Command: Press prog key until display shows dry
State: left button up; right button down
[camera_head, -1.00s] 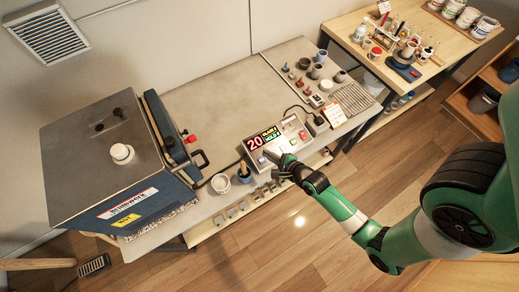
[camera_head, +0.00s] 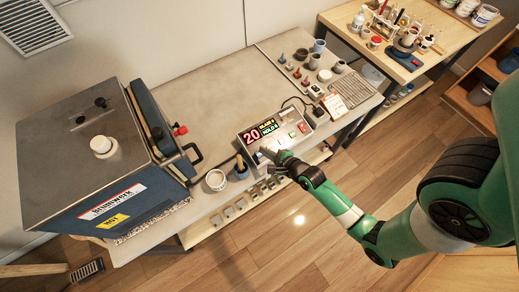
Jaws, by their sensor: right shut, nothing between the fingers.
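The controller box (camera_head: 284,132) stands on the bench's front edge. Its dark display (camera_head: 259,132) shows a red "20" beside small yellow and green text; the text is too small to read surely. Keys line the panel below and beside the display, with a red switch (camera_head: 302,128) at the right. My right gripper (camera_head: 268,158) is shut and empty, with its tips at the lower front of the panel. It hides some of the keys, and I cannot tell whether it touches one. My left gripper is out of view.
A blue kiln (camera_head: 95,165) stands at the left of the bench. The bench middle (camera_head: 215,110) is clear.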

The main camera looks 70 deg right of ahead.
aim_at(256, 150)
jog(key=f, duration=0.1)
jog(key=f+b, duration=0.1)
jog(key=f, duration=0.1)
jog(key=shift+w+d, duration=0.25)
jog(key=shift+w, duration=0.05)
pick_arm(q)
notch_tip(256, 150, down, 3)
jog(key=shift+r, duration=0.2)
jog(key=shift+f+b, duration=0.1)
jog(key=shift+b, duration=0.2)
pick_arm(e)
jog(key=shift+f, duration=0.15)
dwell(0.9)
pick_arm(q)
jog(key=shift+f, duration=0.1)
pick_arm(e)
jog(key=shift+w+f, duration=0.1)
jog(key=shift+f, duration=0.15)
